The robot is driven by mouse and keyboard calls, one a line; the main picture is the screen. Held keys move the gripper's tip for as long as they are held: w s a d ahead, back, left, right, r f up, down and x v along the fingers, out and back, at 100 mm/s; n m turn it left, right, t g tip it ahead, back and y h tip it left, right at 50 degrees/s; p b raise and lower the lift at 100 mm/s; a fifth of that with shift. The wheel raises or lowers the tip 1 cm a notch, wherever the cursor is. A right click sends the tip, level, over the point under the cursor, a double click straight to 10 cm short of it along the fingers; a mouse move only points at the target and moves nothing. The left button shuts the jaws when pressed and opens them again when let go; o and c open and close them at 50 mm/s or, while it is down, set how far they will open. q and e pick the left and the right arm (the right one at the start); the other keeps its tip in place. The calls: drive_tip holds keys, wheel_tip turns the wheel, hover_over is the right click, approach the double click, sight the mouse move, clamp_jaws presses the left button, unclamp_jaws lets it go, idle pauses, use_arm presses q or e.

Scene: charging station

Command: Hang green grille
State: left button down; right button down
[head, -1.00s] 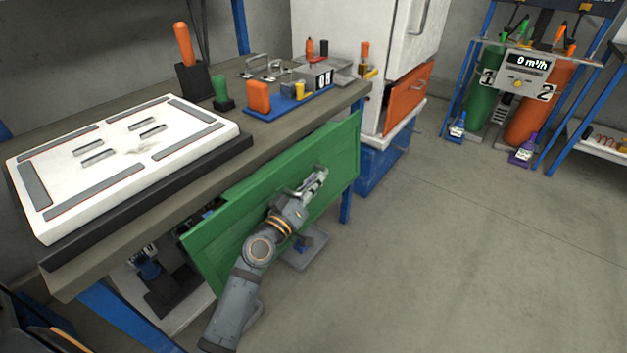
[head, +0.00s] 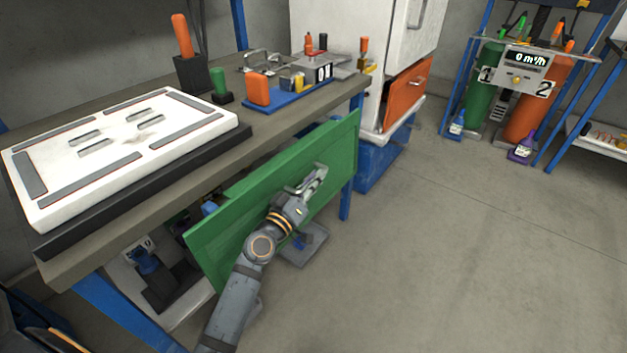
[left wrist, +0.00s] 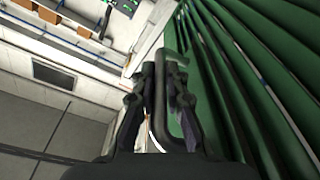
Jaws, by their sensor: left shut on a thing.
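The green grille (head: 250,221) is a flat rectangular panel standing upright, slightly tilted, in front of the workbench's front side in the head view. My left gripper (head: 316,179) is shut on the grille's handle, on its outer face right of the middle. In the left wrist view, the gripper's dark fingers (left wrist: 165,95) are closed around the handle bar, and the green ribbed grille (left wrist: 245,90) fills the right side. The grille's upper edge overlaps the space below the bench top. My right gripper does not show.
The workbench (head: 62,272) carries a white panel (head: 190,103), an orange block (head: 258,89) and a blue tray (head: 290,104). A white cabinet (head: 350,40) with an orange panel (head: 406,95) stands behind. Bottles and gas cylinders (head: 535,100) stand at the right. The floor at the right is clear.

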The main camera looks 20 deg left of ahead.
use_arm(q)
drive_tip(key=shift+f+b, duration=0.15)
drive_tip(key=shift+b, duration=0.15)
idle(0.5)
drive_tip(key=c, duration=1.3)
unclamp_jaws()
drive_tip(key=shift+f, duration=0.15)
drive_tip(key=r+v, duration=0.1)
drive_tip(key=v, duration=0.6)
drive_tip(key=shift+s+f, duration=0.25)
drive_tip(key=shift+f, duration=0.15)
